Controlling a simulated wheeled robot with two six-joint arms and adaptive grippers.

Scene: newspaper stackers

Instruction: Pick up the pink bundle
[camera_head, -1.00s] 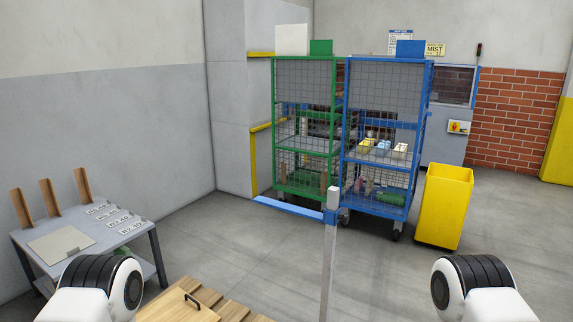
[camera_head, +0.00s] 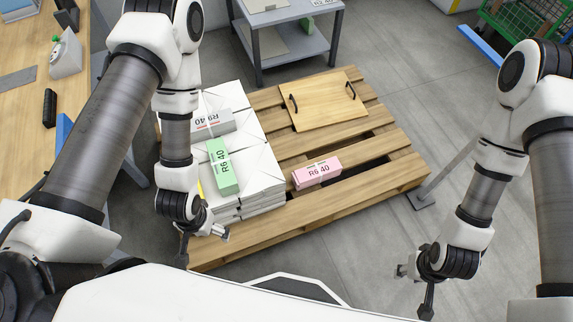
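The pink bundle (camera_head: 318,178) lies on the slats of the wooden pallet (camera_head: 237,250), just right of a stack of white wrapped bundles. It bears a white label reading "R6 40". My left gripper (camera_head: 204,248) is over the pallet's front left, below the white stack and to the left of the pink bundle. Its fingers look spread, with nothing between them. My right gripper (camera_head: 414,290) hangs past the pallet's front right corner, apart from the pink bundle. Its fingers are spread and empty.
A green bundle (camera_head: 221,168) and a grey bundle (camera_head: 212,123) lie on the white stack (camera_head: 258,165). A wooden board with two black handles (camera_head: 323,101) lies on the pallet's back. A grey table (camera_head: 290,40) stands behind. A post (camera_head: 440,180) rises at the pallet's right.

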